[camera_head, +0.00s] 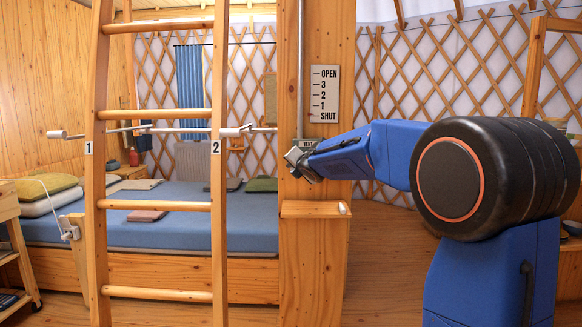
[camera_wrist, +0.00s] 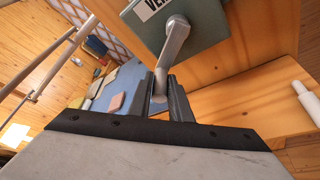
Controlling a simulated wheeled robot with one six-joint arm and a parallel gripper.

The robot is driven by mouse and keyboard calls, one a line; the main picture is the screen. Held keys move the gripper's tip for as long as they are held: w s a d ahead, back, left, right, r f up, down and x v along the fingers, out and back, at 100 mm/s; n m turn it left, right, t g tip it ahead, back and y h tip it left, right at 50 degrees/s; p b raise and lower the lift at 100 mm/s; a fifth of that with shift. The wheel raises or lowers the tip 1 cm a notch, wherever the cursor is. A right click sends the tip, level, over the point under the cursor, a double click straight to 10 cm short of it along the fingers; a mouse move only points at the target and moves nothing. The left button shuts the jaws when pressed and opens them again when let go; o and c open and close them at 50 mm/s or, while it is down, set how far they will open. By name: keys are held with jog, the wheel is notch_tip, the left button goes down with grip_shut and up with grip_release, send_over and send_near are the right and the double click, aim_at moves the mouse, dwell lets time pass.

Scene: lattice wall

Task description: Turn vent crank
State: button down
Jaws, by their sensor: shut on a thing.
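The vent crank is a grey metal arm (camera_wrist: 176,50) on a grey-green box (camera_wrist: 200,30) with a partly cut-off label. The box is fixed to the wooden post (camera_head: 317,250). My gripper (camera_head: 303,163) is at the post, below the small vent plate (camera_head: 308,143). In the wrist view, my gripper (camera_wrist: 164,88) has its two dark fingers closed around the lower end of the crank arm. The crank slants down and slightly left from its pivot. A scale plate (camera_head: 325,94) above reads OPEN, 3, 2, 1, SHUT; a small reddish mark is beside SHUT.
A small wooden shelf (camera_head: 300,209) with a white peg (camera_head: 344,208) juts out below my gripper. A wooden ladder (camera_head: 155,204) marked 1 and 2 stands left of the post. A blue bed (camera_head: 180,232) lies behind it. Floor at right is clear.

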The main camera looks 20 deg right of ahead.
jog(key=shift+s+d+f+n+g+h, duration=0.2)
jog(key=shift+d+f+n+g+h, duration=0.4)
jog(key=shift+n, duration=0.7)
jog(key=shift+f, duration=0.2)
jog(key=c, duration=1.6)
grip_release()
jog(key=shift+c, duration=0.2)
jog(key=v, duration=1.7)
jog(key=shift+s, duration=0.25)
jog(key=shift+f, duration=0.1)
